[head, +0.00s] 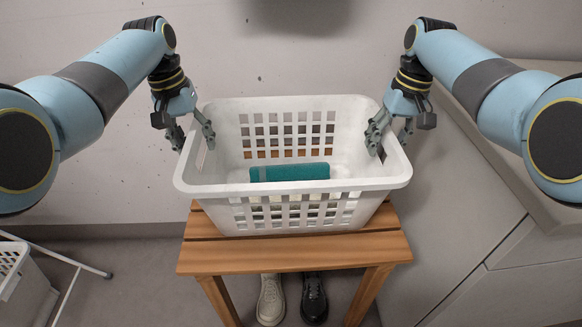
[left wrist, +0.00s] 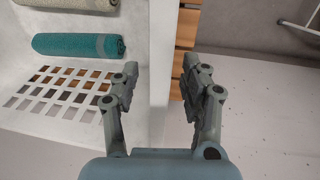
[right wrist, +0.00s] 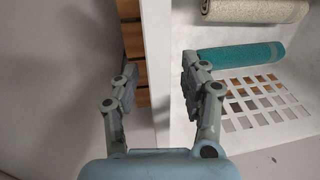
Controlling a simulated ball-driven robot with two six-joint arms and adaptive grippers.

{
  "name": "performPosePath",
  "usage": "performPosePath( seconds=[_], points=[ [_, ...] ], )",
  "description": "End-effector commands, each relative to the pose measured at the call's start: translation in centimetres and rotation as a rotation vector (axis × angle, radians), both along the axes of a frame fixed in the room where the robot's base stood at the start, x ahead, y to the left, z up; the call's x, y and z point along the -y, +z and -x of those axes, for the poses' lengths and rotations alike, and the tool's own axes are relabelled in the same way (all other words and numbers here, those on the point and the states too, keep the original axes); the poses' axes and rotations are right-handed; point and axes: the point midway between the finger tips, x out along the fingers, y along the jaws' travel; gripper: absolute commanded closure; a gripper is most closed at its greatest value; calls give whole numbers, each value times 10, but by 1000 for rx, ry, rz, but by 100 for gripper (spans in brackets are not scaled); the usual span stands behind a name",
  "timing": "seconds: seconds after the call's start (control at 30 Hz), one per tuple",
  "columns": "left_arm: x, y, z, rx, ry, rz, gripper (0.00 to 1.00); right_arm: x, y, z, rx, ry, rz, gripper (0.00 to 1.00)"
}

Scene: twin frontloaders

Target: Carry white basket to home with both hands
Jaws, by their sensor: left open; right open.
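The white basket (head: 380,183) stands upright on a wooden bench, with a rolled teal towel (head: 290,172) inside. My left gripper (head: 193,142) is open at the basket's left side, its fingers on either side of the left wall (left wrist: 158,70). My right gripper (head: 389,142) is open at the right side, its fingers on either side of the right wall (right wrist: 158,70). Neither is closed on the wall. A rolled beige towel (left wrist: 65,4) also lies in the basket beside the teal one in the wrist views.
The slatted wooden bench (head: 290,256) carries the basket. A pair of shoes (head: 291,298), one pale and one black, stands under it. Another white basket (head: 20,285) and a thin white metal frame (head: 70,262) are at lower left. A grey cabinet (head: 470,215) stands close on the right.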

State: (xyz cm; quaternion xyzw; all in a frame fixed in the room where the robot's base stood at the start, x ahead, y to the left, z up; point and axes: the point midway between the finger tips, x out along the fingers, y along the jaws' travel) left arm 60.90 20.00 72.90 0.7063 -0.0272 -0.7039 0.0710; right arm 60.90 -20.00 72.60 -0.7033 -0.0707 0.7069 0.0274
Motion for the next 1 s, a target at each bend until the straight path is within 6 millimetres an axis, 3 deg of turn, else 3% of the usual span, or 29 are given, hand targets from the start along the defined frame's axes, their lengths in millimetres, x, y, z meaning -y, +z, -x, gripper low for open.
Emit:
performPosePath(
  seconds=[0.27, 0.6, 1.0],
  points=[
    [0, 0, 0, 0, 0, 0, 56, 0, 0, 0, 0, 0, 0, 57],
    [0, 0, 0, 0, 0, 0, 100, 0, 0, 0, 0, 0, 0, 100],
    [-3, 0, 0, 1, 1, -5, 100, 3, 0, 0, 0, -1, 6, 100]
  ],
)
